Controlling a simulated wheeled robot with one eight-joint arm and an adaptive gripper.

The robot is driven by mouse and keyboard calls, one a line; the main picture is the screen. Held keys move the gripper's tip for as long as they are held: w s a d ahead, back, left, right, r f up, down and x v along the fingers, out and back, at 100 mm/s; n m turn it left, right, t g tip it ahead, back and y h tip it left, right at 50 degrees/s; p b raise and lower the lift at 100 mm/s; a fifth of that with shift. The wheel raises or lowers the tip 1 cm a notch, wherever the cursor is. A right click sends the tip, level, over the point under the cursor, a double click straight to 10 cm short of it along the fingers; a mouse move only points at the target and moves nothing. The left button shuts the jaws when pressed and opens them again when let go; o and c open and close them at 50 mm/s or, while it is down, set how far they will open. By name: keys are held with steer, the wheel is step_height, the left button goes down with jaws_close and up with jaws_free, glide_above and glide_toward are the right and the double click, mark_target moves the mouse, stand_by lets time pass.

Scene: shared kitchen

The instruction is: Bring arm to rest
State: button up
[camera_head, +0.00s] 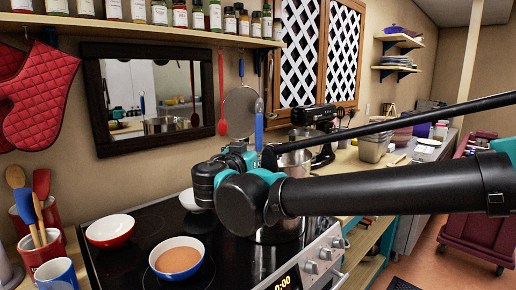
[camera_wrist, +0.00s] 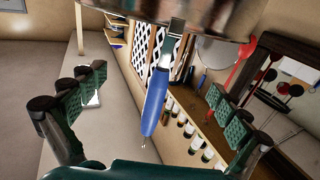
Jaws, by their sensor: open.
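My arm reaches in from the right in the head view, over the stove. Its dark and teal end hides most of my gripper there. In the wrist view my gripper (camera_wrist: 158,103) is open, with its two green-padded fingers wide apart. A blue-handled utensil (camera_wrist: 155,101) shows between the fingers in the picture, and I see no finger touching it. Its blue handle also shows upright in the head view (camera_head: 259,122), just above my wrist. A metal pot (camera_head: 293,160) stands behind my arm; a metal vessel also shows at the top of the wrist view (camera_wrist: 190,18).
A bowl of orange-brown food (camera_head: 178,259) and a red bowl (camera_head: 110,231) are on the black stovetop (camera_head: 135,250). Utensils stand in a red crock (camera_head: 42,248) at left. A mirror (camera_head: 158,92) and a jar shelf (camera_head: 140,31) are on the wall. A black mixer (camera_head: 318,128) stands behind.

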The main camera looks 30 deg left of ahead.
steer(key=s+d, duration=0.1)
steer(key=s, duration=0.9)
steer(key=shift+s+d, duration=0.15)
steer(key=shift+d, duration=0.2)
stand_by(0.5)
steer(key=shift+f, duration=0.1)
stand_by(0.3)
